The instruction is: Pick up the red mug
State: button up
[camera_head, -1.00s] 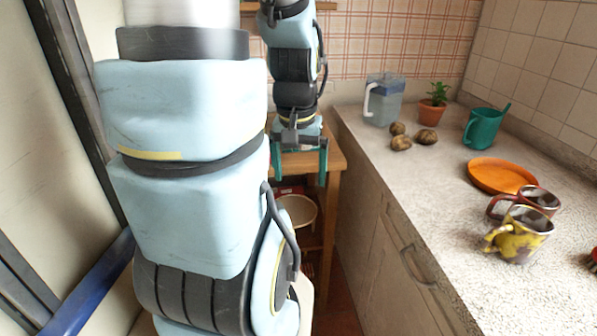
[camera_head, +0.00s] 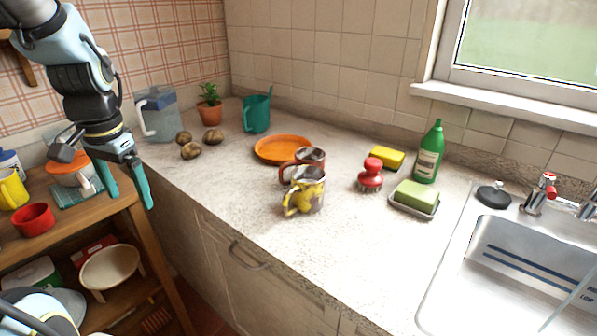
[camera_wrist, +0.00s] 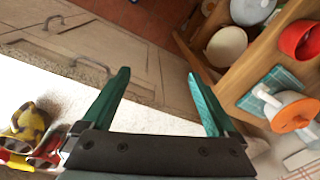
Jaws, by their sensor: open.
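A dark red mug (camera_head: 311,157) stands on the counter, its handle to the left, partly hidden by a yellow patterned mug (camera_head: 306,192) in front of it. In the wrist view the red mug (camera_wrist: 46,150) shows at the lower left, beside the yellow mug (camera_wrist: 30,120). My gripper (camera_head: 130,200) is open and empty. It points down near the wooden shelf unit and the counter's left end, well left of the red mug. In the wrist view nothing is between its fingers (camera_wrist: 158,73).
A plain red cup or bowl (camera_head: 34,219) sits on the wooden shelf unit (camera_head: 95,213). An orange plate (camera_head: 270,150) lies behind the mugs, a red brush (camera_head: 371,176) to their right. The sink (camera_head: 520,270) is at the right. The counter in front of the yellow mug is clear.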

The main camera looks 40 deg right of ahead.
jog(key=s+d+r+m, duration=0.1)
jog(key=d+m, duration=0.8)
jog(key=d, duration=0.2)
jog(key=s+d+r+m, duration=0.1)
jog(key=d+m, duration=0.7)
jog(key=d, duration=0.3)
jog(key=s+d+r+m+g, duration=0.1)
jog(key=s+d+r+m, duration=0.1)
jog(key=d+m, duration=0.7)
jog(key=shift+d+r+m+b, duration=0.1)
jog(key=shift+d+m+b, duration=0.25)
jog(key=shift+d, duration=1)
jog(key=shift+s+d+m, duration=0.1)
jog(key=shift+d+m, duration=0.15)
jog(key=shift+d, duration=0.1)
notch_tip(320, 180, down, 5)
jog(key=shift+f+p, duration=0.1)
jog(key=shift+p, duration=0.4)
jog(key=shift+a+f+p, duration=0.2)
jog(key=shift+f+p, duration=0.35)
jog(key=shift+f, duration=0.8)
jog(key=shift+a+f+p, duration=0.2)
jog(key=shift+f+p, duration=0.3)
jog(key=shift+f, duration=0.85)
grip_shut()
